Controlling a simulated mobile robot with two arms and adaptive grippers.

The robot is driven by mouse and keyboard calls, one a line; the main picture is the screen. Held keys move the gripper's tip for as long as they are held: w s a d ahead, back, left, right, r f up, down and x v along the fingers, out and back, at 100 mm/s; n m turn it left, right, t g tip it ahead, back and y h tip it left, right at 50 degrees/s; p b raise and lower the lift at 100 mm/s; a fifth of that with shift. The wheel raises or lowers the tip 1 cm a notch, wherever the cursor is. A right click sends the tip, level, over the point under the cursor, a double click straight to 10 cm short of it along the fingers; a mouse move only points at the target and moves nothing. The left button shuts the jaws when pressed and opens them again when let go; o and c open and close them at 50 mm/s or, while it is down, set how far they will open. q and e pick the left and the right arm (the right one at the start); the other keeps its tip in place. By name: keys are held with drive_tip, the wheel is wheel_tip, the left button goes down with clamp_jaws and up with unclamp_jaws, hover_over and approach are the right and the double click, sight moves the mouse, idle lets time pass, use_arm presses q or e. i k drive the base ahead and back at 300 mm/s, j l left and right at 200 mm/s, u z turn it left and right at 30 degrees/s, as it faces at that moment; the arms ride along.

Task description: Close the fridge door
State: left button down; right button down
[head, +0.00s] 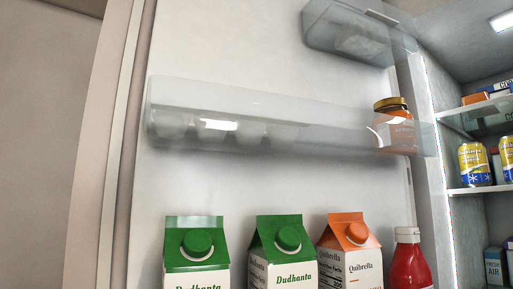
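The fridge door (270,50) stands open and fills most of the head view, with its white inner side facing me. Its left edge with the seal (117,140) runs down the left part of the picture. The fridge interior (470,50) shows at the right, beyond the hinge side of the door. Neither of my grippers is in view.
Door shelves hold a jar (394,135), green cartons (197,255) (283,250), an orange carton (349,250) and a red bottle (409,262). Yellow cans (474,164) stand on a fridge shelf (480,189). A plain beige surface (45,130) lies left of the door.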

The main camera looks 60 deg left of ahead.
sight(239, 111)
drive_tip(key=k+j+z, duration=0.15)
drive_tip(key=j, duration=0.3)
drive_tip(key=k+j+z, duration=0.15)
drive_tip(key=j, duration=0.25)
drive_tip(key=k+j+z, duration=0.1)
drive_tip(key=j, duration=0.3)
drive_tip(key=k+j+z, duration=0.15)
drive_tip(key=j, duration=0.25)
drive_tip(key=k, duration=0.1)
